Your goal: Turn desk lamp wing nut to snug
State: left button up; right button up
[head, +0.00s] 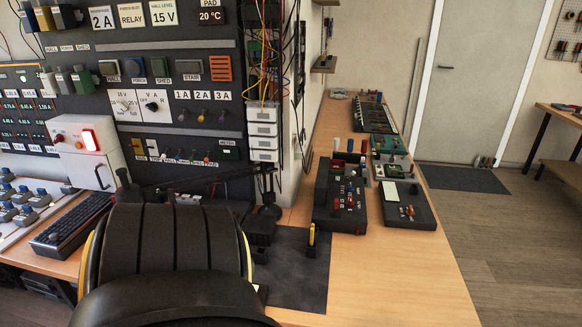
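A dark, thin-armed object that looks like the desk lamp (268,190) stands at the wall's right corner. Its slanting bar runs left in front of the panel. Its lower part reaches down to the dark mat (300,280). The wing nut is too small or too dark to make out. A large black ribbed shape with a yellow edge, likely part of my own arm, fills the lower left and hides the desk behind it. I see no gripper fingers on either side.
A yellow upright piece (311,236) stands on the mat. A black device with knobs (340,195) and other units line the right of the desk (410,290). The wall panel (160,60) has labels and switches. A keyboard (70,226) lies left. The desk's front right is clear.

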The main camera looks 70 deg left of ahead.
aim_at(270, 170)
jog(key=u, duration=1.65)
